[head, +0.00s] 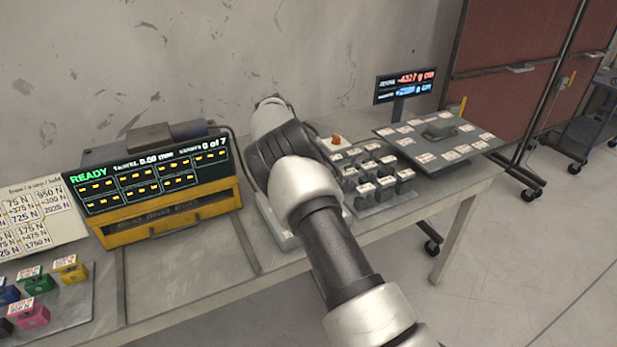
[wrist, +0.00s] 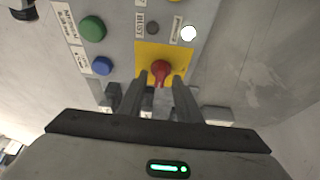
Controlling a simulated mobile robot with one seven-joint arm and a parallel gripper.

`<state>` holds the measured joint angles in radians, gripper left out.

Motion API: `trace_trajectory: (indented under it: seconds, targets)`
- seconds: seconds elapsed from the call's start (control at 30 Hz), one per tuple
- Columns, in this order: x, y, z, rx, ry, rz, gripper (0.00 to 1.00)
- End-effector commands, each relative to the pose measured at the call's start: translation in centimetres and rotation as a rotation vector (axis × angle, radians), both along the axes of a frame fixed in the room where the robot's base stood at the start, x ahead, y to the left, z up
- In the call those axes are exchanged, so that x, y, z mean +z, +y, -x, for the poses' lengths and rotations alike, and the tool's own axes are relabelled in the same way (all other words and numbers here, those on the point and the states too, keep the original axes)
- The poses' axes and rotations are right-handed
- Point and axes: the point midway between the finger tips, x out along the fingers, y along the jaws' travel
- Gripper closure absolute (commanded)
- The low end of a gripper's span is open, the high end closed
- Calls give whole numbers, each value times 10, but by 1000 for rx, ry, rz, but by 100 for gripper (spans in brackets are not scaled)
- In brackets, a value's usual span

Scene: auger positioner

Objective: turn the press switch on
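The press switch appears to be the red rotary knob (wrist: 160,72) on a yellow plate (wrist: 145,52), on a grey control panel (wrist: 115,38) in the wrist view. My gripper (wrist: 160,80) is open, with one finger on each side of the knob. A narrow gap seems to show on either side, but I cannot tell whether a finger touches it. In the head view my own arm hides the gripper and most of the panel area.
The panel also carries a green button (wrist: 93,28), a blue button (wrist: 102,66), a dark lamp (wrist: 152,28) and a lit white lamp (wrist: 188,33). A yellow unit with a READY display (head: 150,178) stands left of my arm. Grey weights (head: 385,185) lie to the right.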

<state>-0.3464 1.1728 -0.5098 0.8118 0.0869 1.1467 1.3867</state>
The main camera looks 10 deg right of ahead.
Motion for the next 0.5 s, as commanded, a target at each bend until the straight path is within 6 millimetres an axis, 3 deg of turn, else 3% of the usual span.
trace_trajectory:
  seconds: [0.5]
  targets:
    - [111,44,12,2,-4,-1,69]
